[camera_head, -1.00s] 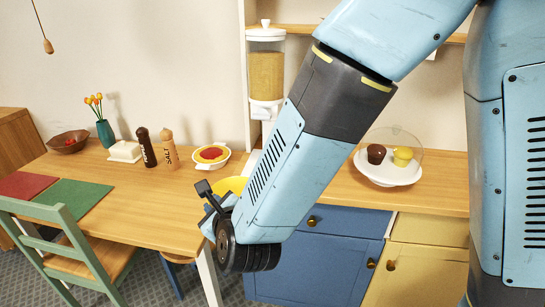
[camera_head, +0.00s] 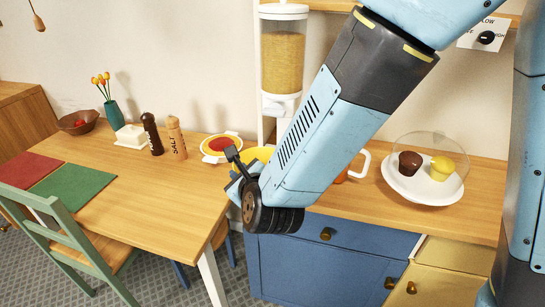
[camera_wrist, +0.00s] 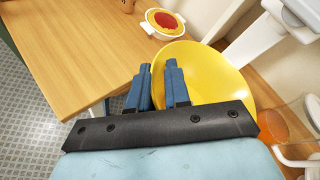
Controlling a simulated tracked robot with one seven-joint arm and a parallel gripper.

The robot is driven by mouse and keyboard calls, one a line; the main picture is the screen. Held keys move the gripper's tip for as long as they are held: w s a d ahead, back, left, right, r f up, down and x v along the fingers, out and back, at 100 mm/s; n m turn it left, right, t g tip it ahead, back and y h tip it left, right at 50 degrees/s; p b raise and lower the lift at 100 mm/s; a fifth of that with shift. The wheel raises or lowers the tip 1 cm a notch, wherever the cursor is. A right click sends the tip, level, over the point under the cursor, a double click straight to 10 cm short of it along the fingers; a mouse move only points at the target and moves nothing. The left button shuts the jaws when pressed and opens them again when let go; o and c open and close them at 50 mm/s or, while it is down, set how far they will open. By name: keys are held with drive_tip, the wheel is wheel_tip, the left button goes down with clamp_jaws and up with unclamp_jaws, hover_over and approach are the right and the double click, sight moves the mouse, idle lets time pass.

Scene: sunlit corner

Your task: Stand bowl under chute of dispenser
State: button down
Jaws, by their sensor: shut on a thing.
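The yellow bowl (camera_head: 262,153) shows only in part in the head view, behind my arm. In the wrist view the bowl (camera_wrist: 215,65) is large, with its inside facing the camera. My gripper (camera_wrist: 155,72) is shut on the bowl's near left rim, one finger on each side. In the head view my gripper (camera_head: 236,165) is at the gap between table and counter. The dispenser (camera_head: 283,58), a clear container of golden grain with a white lid, is on the wall behind; its white chute (camera_head: 281,105) is above and beyond the bowl. The bowl's underside is hidden.
A white-and-yellow dish with red contents (camera_head: 221,146) sits at the table's right end, close to the bowl. Salt (camera_head: 176,138) and pepper (camera_head: 152,134) mills stand left of it. On the counter (camera_head: 440,215) are an orange mug (camera_head: 341,177) and a domed cake plate (camera_head: 424,188).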

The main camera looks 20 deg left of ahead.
sight(263, 154)
drive_tip(key=w, duration=1.8)
drive_tip(key=shift+w+a+f, duration=0.1)
drive_tip(key=shift+a+f, duration=0.1)
drive_tip(key=shift+f, duration=1.55)
drive_tip(key=shift+a+f, duration=0.15)
drive_tip(key=shift+f, duration=1.55)
drive_tip(key=c, duration=1.1)
unclamp_jaws()
drive_tip(key=v, duration=1.2)
